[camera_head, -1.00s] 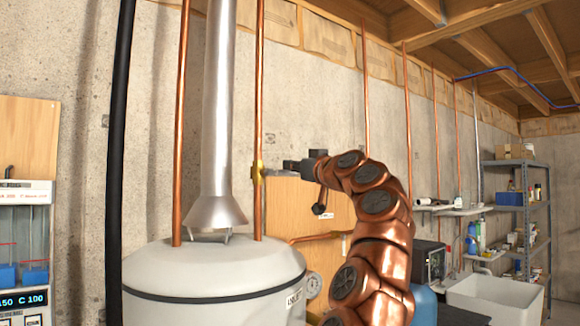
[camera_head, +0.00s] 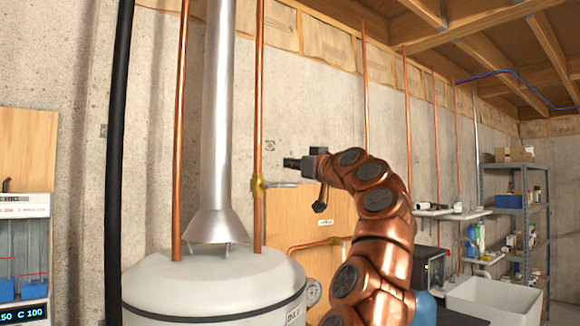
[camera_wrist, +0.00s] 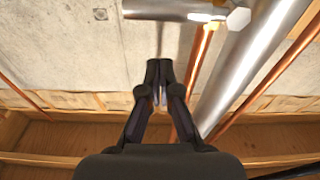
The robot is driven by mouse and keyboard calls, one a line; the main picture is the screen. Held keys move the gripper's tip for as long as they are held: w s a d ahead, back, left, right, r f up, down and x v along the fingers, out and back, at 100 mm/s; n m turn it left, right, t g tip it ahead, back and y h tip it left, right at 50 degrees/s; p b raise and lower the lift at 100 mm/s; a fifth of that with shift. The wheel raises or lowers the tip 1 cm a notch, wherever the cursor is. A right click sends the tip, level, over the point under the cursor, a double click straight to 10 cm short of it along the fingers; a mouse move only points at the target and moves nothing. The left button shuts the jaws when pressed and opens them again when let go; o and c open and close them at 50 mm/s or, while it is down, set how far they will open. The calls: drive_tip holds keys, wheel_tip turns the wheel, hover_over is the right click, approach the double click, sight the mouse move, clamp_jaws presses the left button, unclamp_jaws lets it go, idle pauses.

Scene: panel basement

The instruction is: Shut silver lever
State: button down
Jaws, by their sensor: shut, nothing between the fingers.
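The silver lever (camera_head: 283,184) sticks out level to the right from a brass valve (camera_head: 258,186) on a vertical copper pipe, so it lies across the pipe. In the wrist view the lever (camera_wrist: 172,9) runs along the top edge, beside a hex nut (camera_wrist: 238,18). My gripper (camera_head: 288,162) points left and is just above the lever in the head view, with a small visible gap. In the wrist view its fingers (camera_wrist: 159,68) are together and hold nothing. Whether the gripper is nearer or farther than the lever is hard to tell.
A white tank (camera_head: 215,280) with a silver flue (camera_head: 217,110) stands left of the valve. A wooden panel (camera_head: 310,220) is behind the lever. A shelf rack (camera_head: 525,215) and white sink (camera_head: 495,300) are at the right.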

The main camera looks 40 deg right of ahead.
drive_tip(key=s+a+f+b, duration=0.1)
drive_tip(key=s+b, duration=0.3)
drive_tip(key=s, duration=0.5)
drive_tip(key=shift+f, duration=0.15)
drive_tip(key=shift+w+a, duration=0.1)
